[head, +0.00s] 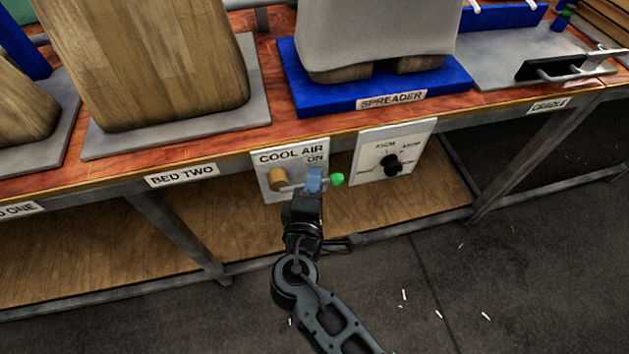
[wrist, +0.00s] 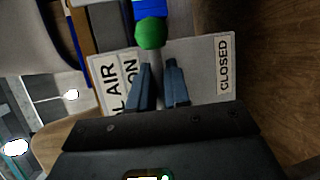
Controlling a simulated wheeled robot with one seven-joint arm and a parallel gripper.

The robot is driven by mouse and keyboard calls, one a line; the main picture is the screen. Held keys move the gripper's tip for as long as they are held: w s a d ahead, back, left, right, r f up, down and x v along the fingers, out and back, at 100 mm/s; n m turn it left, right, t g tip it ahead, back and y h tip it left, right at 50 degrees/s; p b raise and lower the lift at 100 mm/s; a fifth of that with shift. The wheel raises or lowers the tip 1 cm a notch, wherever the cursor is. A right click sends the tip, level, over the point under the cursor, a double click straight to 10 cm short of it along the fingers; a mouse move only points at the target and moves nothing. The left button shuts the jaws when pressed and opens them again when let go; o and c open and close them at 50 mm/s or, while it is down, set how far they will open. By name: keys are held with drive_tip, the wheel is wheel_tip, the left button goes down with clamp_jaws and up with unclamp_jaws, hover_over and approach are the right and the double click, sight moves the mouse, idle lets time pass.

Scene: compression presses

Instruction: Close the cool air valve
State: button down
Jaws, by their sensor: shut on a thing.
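The cool air valve is on a pale panel (head: 270,191) marked COOL AIR and ON, fixed to the front of the bench. It has a brass-coloured hub (head: 278,178) and a lever ending in a green knob (head: 337,179). The lever points right, roughly level. My gripper (head: 314,180) is shut on the lever between hub and knob, and hides part of it. In the wrist view the green knob (wrist: 150,33) shows beyond my fingertips (wrist: 158,68). A CLOSED label (wrist: 224,65) shows to the right there; the gripper hides it in the head view.
A second panel (head: 366,175) with a black dial sits just right of the knob. A shelf (head: 250,238) lies below. The floor in front has small white scraps.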

drive_tip(key=shift+f, duration=0.1)
drive_tip(key=shift+f+m+y+b, duration=0.3)
drive_tip(key=shift+f+m+b, duration=0.15)
drive_tip(key=shift+m, duration=0.15)
drive_tip(key=shift+s+a+f+m+g+y+b, duration=0.35)
drive_tip(key=shift+a+f+m+g+y+b, duration=0.3)
drive_tip(key=shift+a+f+m+y, duration=0.85)
drive_tip(key=shift+s+a+f+m+g+y+b, duration=0.3)
drive_tip(key=shift+a+f+m+g+y+b, duration=0.45)
drive_tip(key=shift+m, duration=1.35)
drive_tip(key=shift+s+a+f+m+g+y+b, duration=0.35)
drive_tip(key=shift+a+f+m+g+y+b, duration=0.3)
drive_tip(key=shift+a+m+y, duration=0.7)
drive_tip(key=shift+d+m+y, duration=0.2)
drive_tip(key=shift+m+y, duration=0.1)
drive_tip(key=shift+m, duration=0.15)
drive_tip(key=c, duration=1.2)
unclamp_jaws()
drive_tip(key=shift+o, duration=0.2)
